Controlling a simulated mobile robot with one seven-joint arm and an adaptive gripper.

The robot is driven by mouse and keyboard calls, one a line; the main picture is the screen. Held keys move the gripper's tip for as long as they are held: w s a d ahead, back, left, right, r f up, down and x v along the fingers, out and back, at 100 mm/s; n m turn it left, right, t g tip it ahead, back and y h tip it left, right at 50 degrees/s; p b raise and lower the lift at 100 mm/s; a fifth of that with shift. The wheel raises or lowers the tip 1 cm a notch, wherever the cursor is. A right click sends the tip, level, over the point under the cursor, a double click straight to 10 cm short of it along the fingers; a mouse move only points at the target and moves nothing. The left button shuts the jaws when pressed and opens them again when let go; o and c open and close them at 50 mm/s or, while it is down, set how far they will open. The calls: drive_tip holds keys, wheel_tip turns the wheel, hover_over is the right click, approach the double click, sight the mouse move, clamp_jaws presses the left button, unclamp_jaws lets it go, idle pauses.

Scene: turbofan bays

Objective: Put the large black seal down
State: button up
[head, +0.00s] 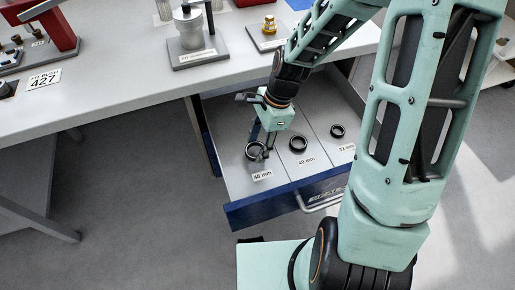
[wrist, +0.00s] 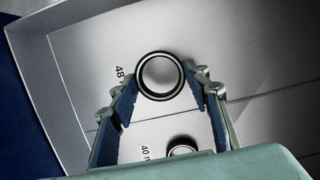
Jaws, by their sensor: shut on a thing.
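The large black seal (head: 255,151) is a black ring in the left compartment of the open drawer, by the 48 mm label (head: 262,175). My gripper (head: 261,147) reaches down over it. In the wrist view the seal (wrist: 160,76) sits between the tips of my gripper (wrist: 166,84), whose blue-padded fingers are shut on it from both sides. The ring looks level and low. I cannot tell whether it touches the drawer floor.
The 40 mm seal (head: 298,144) and the 32 mm seal (head: 338,131) lie in the neighbouring compartments. Low dividers part these. The blue drawer front (head: 285,201) and the workbench (head: 130,75) bound the space. Fixtures stand on the bench.

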wheel_tip(320, 180, up, 8)
drive_tip(key=n+p, duration=0.1)
drive_tip(key=p, duration=0.3)
drive_tip(key=w+d+r+n+g+h+p, duration=0.2)
drive_tip(key=d+r+n+p, duration=0.3)
drive_tip(key=d+n+p, duration=0.5)
drive_tip(key=n+h+p, duration=0.1)
drive_tip(key=n+p, duration=0.3)
drive_tip(key=p, duration=0.4)
drive_tip(key=shift+w+d+r, duration=0.3)
drive_tip(key=shift+s, duration=0.1)
